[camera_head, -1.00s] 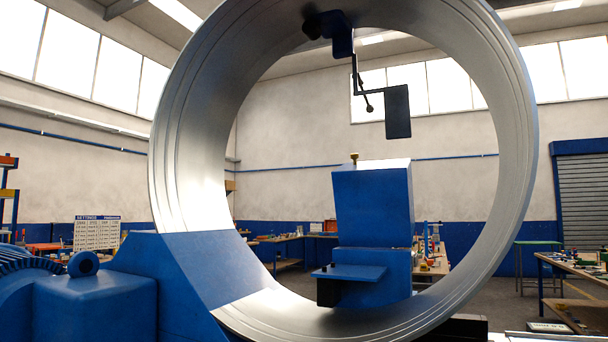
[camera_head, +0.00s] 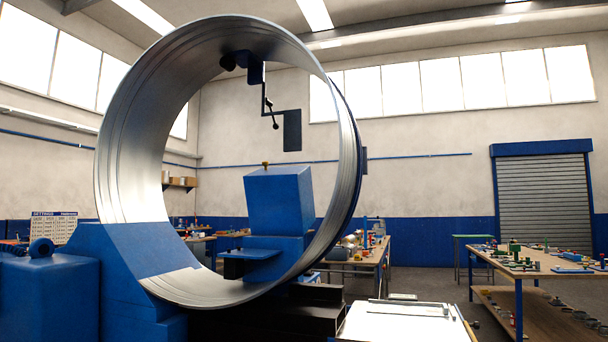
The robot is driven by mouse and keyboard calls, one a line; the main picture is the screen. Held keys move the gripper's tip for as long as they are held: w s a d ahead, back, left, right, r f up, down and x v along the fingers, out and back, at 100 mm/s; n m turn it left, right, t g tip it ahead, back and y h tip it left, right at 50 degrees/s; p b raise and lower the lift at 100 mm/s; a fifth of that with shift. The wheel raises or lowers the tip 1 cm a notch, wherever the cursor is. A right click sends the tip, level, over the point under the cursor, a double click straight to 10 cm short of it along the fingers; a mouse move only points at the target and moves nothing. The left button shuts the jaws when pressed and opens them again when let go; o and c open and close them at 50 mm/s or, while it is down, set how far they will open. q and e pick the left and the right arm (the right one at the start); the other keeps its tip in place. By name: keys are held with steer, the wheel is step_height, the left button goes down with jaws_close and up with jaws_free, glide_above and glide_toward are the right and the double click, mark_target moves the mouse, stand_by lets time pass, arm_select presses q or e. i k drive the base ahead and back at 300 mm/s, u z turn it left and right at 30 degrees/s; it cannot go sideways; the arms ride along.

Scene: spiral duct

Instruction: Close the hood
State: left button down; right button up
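A large silver spiral duct ring (camera_head: 130,150) stands upright on a blue machine at the left of the head view. Inside the ring is a blue box-shaped housing (camera_head: 278,200) with a small brass knob (camera_head: 265,164) on top. Its upper block looks slightly tilted over the lower block, and a flat blue ledge (camera_head: 250,254) juts out to the left. I cannot tell for certain which part is the hood or whether it is open. A dark flat plate (camera_head: 292,130) hangs on a bent rod from a bracket at the ring's top. Neither of my grippers is in view.
A blue machine body (camera_head: 50,300) fills the lower left. A pale flat-topped surface (camera_head: 400,325) stands in front, right of the ring. A workbench (camera_head: 535,262) with several small parts is at the right. Open floor (camera_head: 425,285) lies between the benches, before a roller shutter (camera_head: 545,205).

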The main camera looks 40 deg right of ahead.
mark_target(279, 200)
steer(key=z, duration=1.55)
